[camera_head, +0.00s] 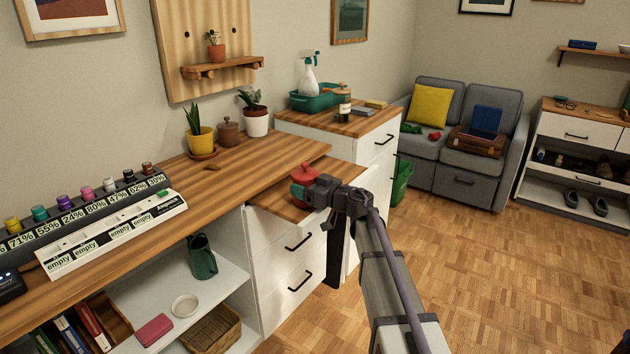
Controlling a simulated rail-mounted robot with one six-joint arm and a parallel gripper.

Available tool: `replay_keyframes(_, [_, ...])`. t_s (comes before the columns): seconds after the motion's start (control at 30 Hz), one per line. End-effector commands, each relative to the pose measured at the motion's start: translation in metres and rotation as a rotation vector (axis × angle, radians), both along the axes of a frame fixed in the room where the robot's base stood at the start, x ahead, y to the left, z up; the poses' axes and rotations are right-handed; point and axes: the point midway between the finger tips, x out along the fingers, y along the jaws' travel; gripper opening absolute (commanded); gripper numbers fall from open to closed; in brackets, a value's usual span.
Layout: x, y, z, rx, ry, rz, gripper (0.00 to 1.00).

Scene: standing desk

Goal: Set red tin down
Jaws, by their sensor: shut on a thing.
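The red tin (305,172) is a small round red container at the middle of the view. My gripper (298,190) reaches it from the right and is shut on it. The tin is over the lower wooden top (282,205) of the white drawer unit, beside the raised desk top (240,165). The gripper hides the tin's lower part, so I cannot tell whether the tin touches the wood.
A yellow pot (202,139), a brown lidded jar (229,132) and a white pot (257,123) stand at the back of the desk. A white-drawer cabinet (362,140) stands behind. Floor at right is clear.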

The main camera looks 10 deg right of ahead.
Motion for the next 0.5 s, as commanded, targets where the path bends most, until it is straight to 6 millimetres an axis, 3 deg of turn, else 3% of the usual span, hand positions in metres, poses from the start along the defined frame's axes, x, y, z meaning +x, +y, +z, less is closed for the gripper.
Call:
replay_keyframes(0.27, [0.031,-0.032,0.0,0.0,0.0,-0.002,0.4])
replay_keyframes(0.5, [0.03,-0.032,-0.002,0.0,0.0,-0.001,0.4])
